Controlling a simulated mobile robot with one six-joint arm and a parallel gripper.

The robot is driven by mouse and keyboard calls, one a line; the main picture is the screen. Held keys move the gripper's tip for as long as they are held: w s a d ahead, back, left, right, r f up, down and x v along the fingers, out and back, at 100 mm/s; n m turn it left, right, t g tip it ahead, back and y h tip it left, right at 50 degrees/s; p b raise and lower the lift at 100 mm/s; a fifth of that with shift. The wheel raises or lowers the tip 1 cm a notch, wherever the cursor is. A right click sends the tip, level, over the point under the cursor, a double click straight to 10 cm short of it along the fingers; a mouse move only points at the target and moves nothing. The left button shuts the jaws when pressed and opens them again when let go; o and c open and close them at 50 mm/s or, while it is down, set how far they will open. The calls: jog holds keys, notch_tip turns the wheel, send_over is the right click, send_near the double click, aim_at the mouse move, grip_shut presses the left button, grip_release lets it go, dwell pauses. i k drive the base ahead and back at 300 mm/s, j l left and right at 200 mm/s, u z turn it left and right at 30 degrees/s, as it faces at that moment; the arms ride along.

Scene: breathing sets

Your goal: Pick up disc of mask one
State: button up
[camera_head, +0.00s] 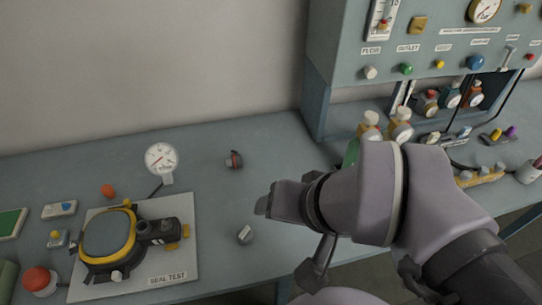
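A mask-like unit with a yellow rim and a dark face (108,236) lies on the white SEAL TEST plate (178,284) at the left of the bench. A small grey disc-like piece (244,235) lies on the bench to the right of the plate. A small dark piece with red on it (234,160) lies farther back. No label shows which piece is the disc of mask one. My gripper (264,206) points left above the bench, near and up-right of the grey piece and apart from it. It shows from the side, so its finger gap is hidden.
A round gauge (161,158) stands behind the plate. A red button (40,280) is at the front left. A grey-green panel cabinet (440,60) stands at the back right, with several bottles (400,125) below it. My arm hides part of the right bench. The middle back is mostly clear.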

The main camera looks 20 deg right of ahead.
aim_at(165, 225)
jog(key=k+u, duration=0.1)
jog(key=u, duration=1.35)
